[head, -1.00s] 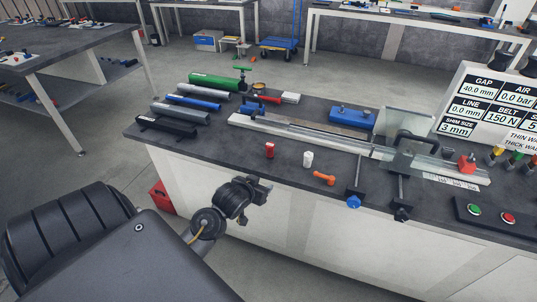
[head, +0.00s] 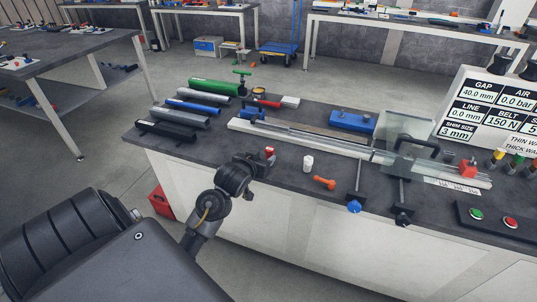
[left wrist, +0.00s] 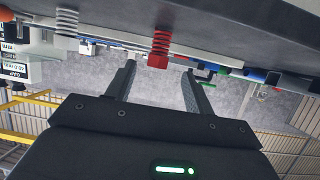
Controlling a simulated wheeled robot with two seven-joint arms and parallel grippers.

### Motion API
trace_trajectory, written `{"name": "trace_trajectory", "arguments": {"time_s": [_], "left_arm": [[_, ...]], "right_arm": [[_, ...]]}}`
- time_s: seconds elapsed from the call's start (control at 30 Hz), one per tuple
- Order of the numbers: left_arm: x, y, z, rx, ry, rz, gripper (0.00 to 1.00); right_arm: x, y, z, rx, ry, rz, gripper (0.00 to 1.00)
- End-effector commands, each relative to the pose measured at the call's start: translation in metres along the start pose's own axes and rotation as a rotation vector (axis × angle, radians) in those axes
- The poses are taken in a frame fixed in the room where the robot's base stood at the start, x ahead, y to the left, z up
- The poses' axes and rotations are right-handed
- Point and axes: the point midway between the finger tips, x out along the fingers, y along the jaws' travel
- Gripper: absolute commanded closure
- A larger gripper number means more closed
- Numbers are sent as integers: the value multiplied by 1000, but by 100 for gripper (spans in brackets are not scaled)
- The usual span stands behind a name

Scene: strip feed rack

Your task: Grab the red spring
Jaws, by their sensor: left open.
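The red spring (head: 270,150) stands near the front edge of the workbench, its lower part hidden behind my left gripper in the head view. My left gripper (head: 264,167) is open and empty, at the bench's front edge just in front of the spring. In the left wrist view the red spring (left wrist: 159,46) shows coils and a solid red end, lined up between the two open fingers (left wrist: 160,78) and beyond their tips. I see no contact. My right gripper is not in view.
A white spring (head: 308,162) stands just right of the red one; it also shows in the left wrist view (left wrist: 67,22). An orange part (head: 324,183) lies farther right. Behind is a long metal rail (head: 300,138). Several rolls (head: 180,117) lie at the left.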

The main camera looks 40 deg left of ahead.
Motion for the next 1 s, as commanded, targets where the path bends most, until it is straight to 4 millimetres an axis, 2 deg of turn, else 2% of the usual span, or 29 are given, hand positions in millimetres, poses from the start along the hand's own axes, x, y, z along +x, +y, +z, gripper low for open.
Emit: {"name": "trace_trajectory", "arguments": {"time_s": [0.07, 0.4, 0.7, 1.0], "left_arm": [[3, 0, -1, 0, 0, 0, 47], [47, 1, 0, -1, -2, -1, 47], [52, 2, 1, 1, -1, 0, 47], [51, 2, 1, 1, -1, 0, 87]], "right_arm": [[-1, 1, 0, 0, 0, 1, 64], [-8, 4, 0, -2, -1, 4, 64], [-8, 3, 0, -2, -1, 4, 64], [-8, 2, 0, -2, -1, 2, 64]]}}
